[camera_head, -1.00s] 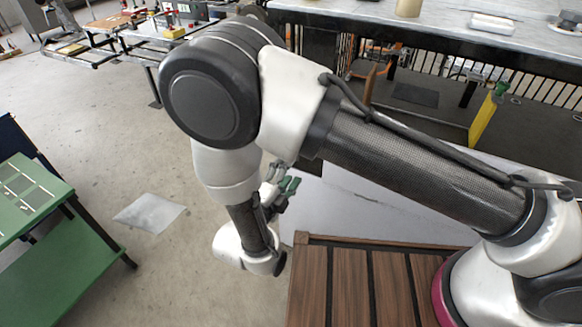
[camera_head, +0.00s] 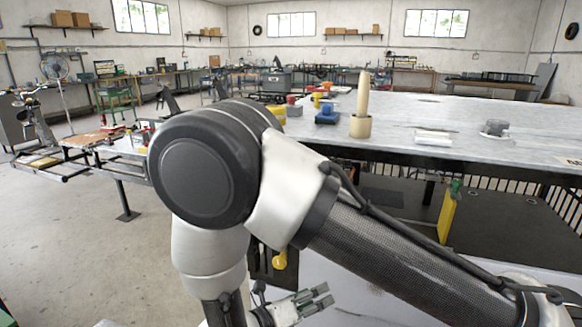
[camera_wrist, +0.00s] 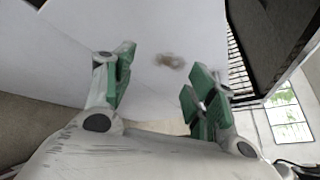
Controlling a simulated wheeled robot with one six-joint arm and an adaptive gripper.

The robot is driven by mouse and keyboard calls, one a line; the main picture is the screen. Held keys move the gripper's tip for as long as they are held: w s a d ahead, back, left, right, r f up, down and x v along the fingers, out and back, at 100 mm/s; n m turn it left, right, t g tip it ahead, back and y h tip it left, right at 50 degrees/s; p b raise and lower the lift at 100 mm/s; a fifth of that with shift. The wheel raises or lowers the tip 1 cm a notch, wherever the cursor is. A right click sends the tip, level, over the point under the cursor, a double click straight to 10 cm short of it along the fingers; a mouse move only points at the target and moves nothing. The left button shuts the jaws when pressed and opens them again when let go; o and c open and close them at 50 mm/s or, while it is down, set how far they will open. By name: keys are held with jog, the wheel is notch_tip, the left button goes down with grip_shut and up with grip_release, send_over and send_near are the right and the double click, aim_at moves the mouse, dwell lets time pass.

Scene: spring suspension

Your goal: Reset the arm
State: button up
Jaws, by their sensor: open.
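My gripper (camera_head: 318,298) shows low in the head view, below the bent elbow of my arm. In the wrist view my gripper (camera_wrist: 160,88) has its two green-padded fingers wide apart with nothing between them. It is open and empty. Beyond the fingers is a pale flat surface with a brown smudge (camera_wrist: 170,61). My forearm and elbow cover much of the middle of the head view.
A grey-topped workbench (camera_head: 480,115) stands ahead and to the right. It bears a wooden cylinder in a round base (camera_head: 360,126), a blue block (camera_head: 327,115) and a white block (camera_head: 433,138). A yellow panel (camera_head: 447,215) stands beneath it. Open floor (camera_head: 75,225) lies to the left.

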jog(key=s+d+r+m+g+y, duration=0.1)
jog(key=s+d+r+m+y, duration=0.2)
jog(key=d+r+m, duration=0.7)
jog(key=s+d+r+m+g+y, duration=0.2)
jog(key=d+r+m+y, duration=0.3)
jog(key=d+r+m, duration=0.5)
jog(key=s+d+r+m+g+y, duration=0.2)
jog(key=s+d+r+m+y, duration=0.2)
jog(key=d+r+m, duration=0.6)
jog(key=d+m, duration=0.1)
jog(key=m, duration=0.4)
jog(key=shift+s+d+r, duration=0.2)
jog(key=shift+s, duration=0.2)
